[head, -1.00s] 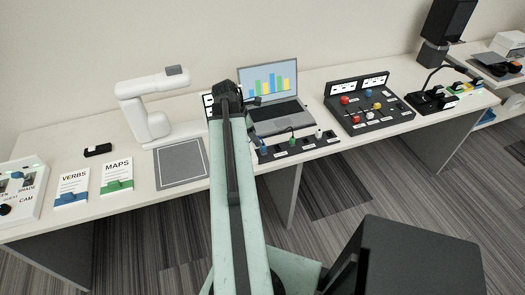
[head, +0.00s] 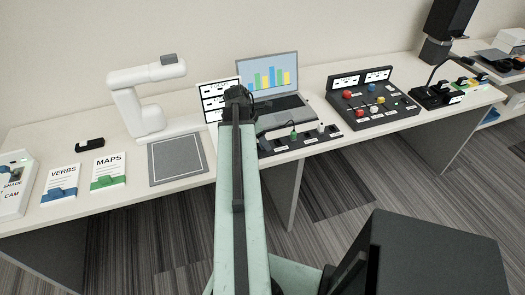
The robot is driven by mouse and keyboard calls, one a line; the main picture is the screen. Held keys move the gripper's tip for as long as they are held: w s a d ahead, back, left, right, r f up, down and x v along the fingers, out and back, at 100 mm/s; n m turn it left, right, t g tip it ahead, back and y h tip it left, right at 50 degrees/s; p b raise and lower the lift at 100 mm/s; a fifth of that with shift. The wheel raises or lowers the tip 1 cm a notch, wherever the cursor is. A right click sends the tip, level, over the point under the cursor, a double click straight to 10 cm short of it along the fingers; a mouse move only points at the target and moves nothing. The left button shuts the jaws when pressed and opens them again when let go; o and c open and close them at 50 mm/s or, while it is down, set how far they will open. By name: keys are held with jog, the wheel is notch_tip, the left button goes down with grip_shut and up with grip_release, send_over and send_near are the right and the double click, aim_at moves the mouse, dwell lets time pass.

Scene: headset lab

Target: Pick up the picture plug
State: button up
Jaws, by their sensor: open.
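A dark plug strip (head: 309,140) lies at the front of the desk below the laptop. A green plug (head: 293,134) and a white plug (head: 320,127) stand on it. Its left end is partly hidden by my arm. The strip's labels are too small to read, so I cannot tell which plug is the picture plug. My gripper (head: 240,95), at the far end of my arm, is open and appears in front of the laptop's left edge, above the strip in the picture. Its fingers are small and dark.
The laptop (head: 268,82) shows a bar chart. A white document camera (head: 144,95) and grey mat (head: 177,160) are left. Cards marked VERBS (head: 61,181) and MAPS (head: 108,171) lie farther left. A black control panel (head: 370,102) stands right of the strip.

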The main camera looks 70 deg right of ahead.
jog(key=shift+r, duration=0.1)
grip_shut()
notch_tip(320, 180, up, 10)
jog(key=p, duration=1)
jog(key=shift+r, duration=0.15)
jog(key=s+d, duration=0.4)
jog(key=s, duration=0.1)
jog(key=shift+f, duration=0.2)
